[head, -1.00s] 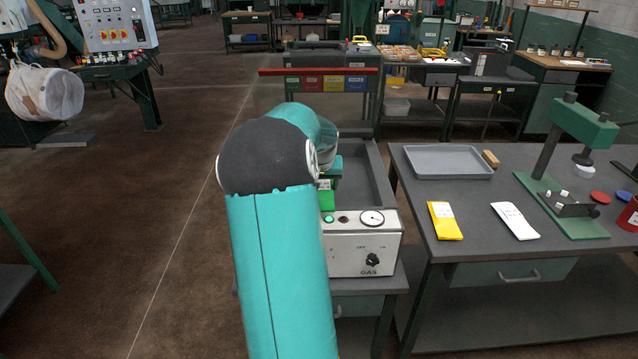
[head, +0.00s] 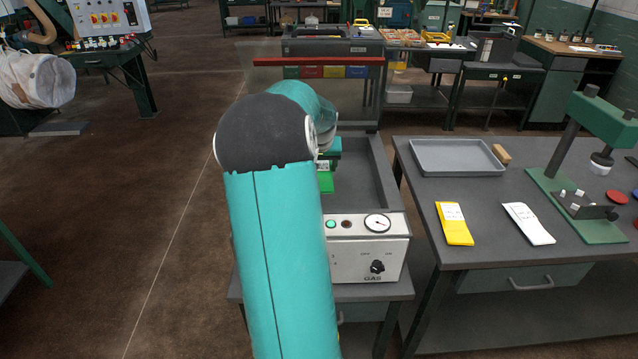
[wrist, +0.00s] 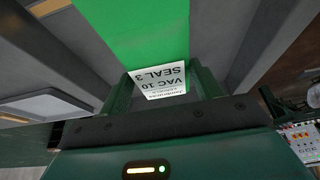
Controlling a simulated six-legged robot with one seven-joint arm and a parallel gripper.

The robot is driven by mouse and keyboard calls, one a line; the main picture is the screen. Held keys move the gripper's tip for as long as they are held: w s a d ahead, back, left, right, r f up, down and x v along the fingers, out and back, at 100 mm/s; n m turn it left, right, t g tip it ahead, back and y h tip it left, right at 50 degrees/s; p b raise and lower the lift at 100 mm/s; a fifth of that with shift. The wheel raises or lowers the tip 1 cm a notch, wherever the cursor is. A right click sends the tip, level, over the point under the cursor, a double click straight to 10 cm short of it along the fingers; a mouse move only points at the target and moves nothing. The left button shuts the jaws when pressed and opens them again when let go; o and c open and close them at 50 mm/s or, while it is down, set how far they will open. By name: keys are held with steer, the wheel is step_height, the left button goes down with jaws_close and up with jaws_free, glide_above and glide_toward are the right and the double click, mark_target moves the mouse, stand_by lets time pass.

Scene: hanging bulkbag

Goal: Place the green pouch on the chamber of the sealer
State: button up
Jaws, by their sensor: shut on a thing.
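The green pouch (head: 326,184) is held by my gripper over the left part of the sealer's open grey chamber (head: 372,178). The pouch also fills the top of the wrist view (wrist: 150,32), with its white label reading "VAC 10, SEAL 3" near the fingers. My gripper (wrist: 160,88) is shut on the label end of the pouch. In the head view my gripper (head: 329,160) is partly hidden behind my arm. The sealer (head: 368,252) has a white front panel with a gauge and a knob. Whether the pouch touches the chamber floor cannot be told.
The side table on the right holds a grey tray (head: 457,158), a yellow pouch (head: 454,224), a white pouch (head: 528,224) and a green press (head: 590,170). A clear lid with a red bar (head: 318,62) stands up behind the chamber. Open floor lies to the left.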

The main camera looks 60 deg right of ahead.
step_height(320, 180, down, 10)
steer(key=shift+r, duration=0.1)
steer(key=shift+d+f, duration=0.1)
steer(key=shift+f, duration=0.1)
steer(key=o, duration=1.1)
steer(key=shift+r, duration=0.1)
steer(key=v, duration=1.2)
